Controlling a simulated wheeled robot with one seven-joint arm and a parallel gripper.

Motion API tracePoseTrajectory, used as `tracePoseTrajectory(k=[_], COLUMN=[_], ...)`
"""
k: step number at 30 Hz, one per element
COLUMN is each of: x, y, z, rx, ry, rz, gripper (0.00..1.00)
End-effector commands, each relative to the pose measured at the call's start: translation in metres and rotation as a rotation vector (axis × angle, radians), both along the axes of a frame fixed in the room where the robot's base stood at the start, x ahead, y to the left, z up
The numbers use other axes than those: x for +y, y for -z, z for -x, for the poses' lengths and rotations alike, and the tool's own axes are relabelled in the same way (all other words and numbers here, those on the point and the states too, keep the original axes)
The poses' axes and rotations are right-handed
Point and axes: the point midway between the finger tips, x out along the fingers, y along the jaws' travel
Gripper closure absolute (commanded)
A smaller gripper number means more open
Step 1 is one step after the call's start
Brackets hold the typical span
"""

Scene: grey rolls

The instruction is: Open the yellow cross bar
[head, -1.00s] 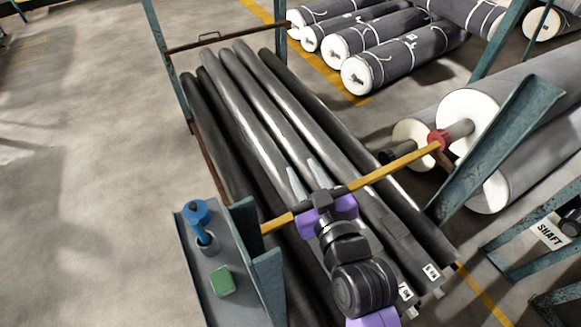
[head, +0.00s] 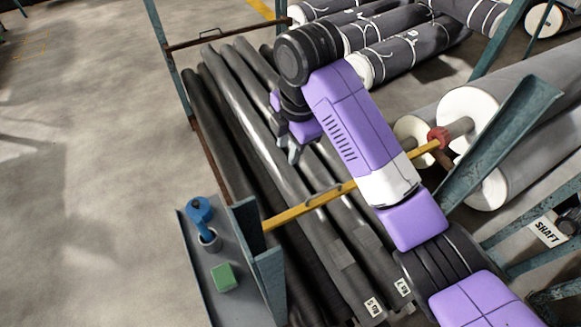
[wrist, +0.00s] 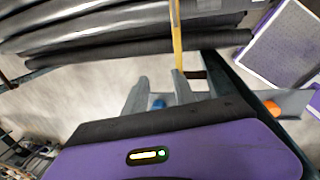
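The yellow cross bar (head: 285,217) runs from the teal post at the left to a red fitting (head: 438,139) at the right, over the long dark rolls (head: 262,133). My gripper (head: 291,152) is beyond the bar, above the rolls, apart from the handle. In the wrist view my gripper (wrist: 160,90) has its two fingers spread with nothing held between them. The yellow bar (wrist: 176,40) shows past the right fingertip there.
A grey shelf (head: 215,302) at the left holds a blue tool in a cup (head: 208,240) and a green block (head: 224,277). Large white-ended rolls (head: 470,120) and teal frames (head: 490,145) stand at the right. The floor at far left is clear.

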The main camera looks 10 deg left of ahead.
Motion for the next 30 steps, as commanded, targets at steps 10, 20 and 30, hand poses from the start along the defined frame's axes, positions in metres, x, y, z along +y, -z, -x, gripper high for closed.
tracePoseTrajectory(k=[10,20,30], x=[-0.007,-0.004,-0.003], y=[0.031,0.071,0.08], z=[0.009,0.003,0.002], rx=[0.05,0.046,0.043], ry=[-0.063,-0.06,-0.06], rz=[0.054,0.053,0.052], gripper=[0.68,0.68,0.68])
